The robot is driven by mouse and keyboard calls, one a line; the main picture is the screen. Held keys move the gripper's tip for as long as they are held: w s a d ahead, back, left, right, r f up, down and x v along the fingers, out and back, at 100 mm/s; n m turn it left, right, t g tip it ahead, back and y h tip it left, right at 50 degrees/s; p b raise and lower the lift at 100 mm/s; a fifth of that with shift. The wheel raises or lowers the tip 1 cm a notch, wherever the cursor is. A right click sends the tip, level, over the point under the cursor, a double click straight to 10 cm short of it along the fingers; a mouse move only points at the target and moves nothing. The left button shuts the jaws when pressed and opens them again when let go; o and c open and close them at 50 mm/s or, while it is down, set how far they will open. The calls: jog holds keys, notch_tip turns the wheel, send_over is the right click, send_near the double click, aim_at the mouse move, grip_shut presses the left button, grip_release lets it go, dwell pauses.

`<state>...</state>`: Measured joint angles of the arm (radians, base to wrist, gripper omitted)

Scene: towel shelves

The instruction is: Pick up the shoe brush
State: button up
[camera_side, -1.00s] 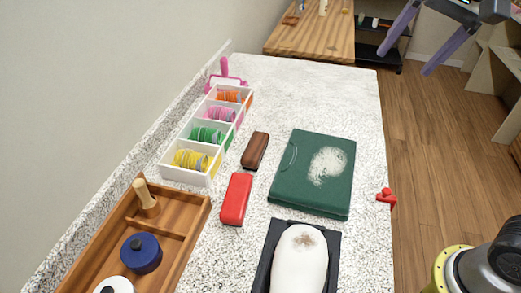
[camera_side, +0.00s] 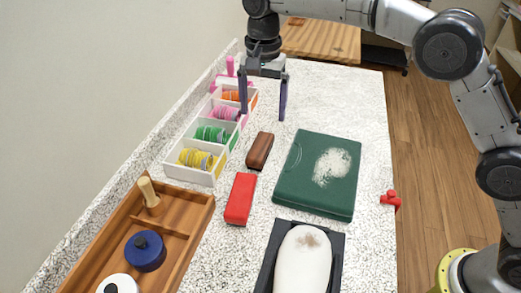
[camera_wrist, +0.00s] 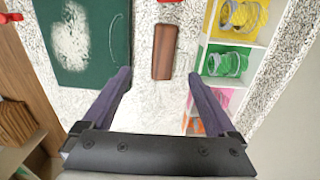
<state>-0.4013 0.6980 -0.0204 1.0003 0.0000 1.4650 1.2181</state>
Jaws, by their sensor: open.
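The shoe brush (camera_side: 260,151), a brown wooden block, lies on the speckled counter (camera_side: 338,98) between the white divided tray and the green case. It also shows in the wrist view (camera_wrist: 165,51), just beyond the fingertips and roughly in line with the space between them. My gripper (camera_side: 262,115) points down with its purple fingers spread and nothing between them. It is above the counter, on the far side of the brush in the side view, and does not touch it. The fingers also frame the wrist view (camera_wrist: 160,75).
The white tray (camera_side: 192,174) of coloured rolls stands close left of the brush. A green case (camera_side: 300,185) lies to its right and a red block (camera_side: 240,198) in front. A wooden tray (camera_side: 182,232) and a dark tray (camera_side: 336,262) holding a white object are nearer.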

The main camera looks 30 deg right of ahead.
aim_at(260, 146)
notch_tip(260, 146, down, 8)
jog(key=shift+r, duration=0.25)
jog(key=shift+w+a+f, duration=0.1)
jog(key=shift+w+f, duration=0.05)
jog(key=shift+f, duration=1.2)
jog(key=shift+w+a+f, duration=0.1)
jog(key=shift+w+f, duration=0.05)
jog(key=shift+f, duration=1.2)
grip_shut()
jog(key=shift+r, duration=0.15)
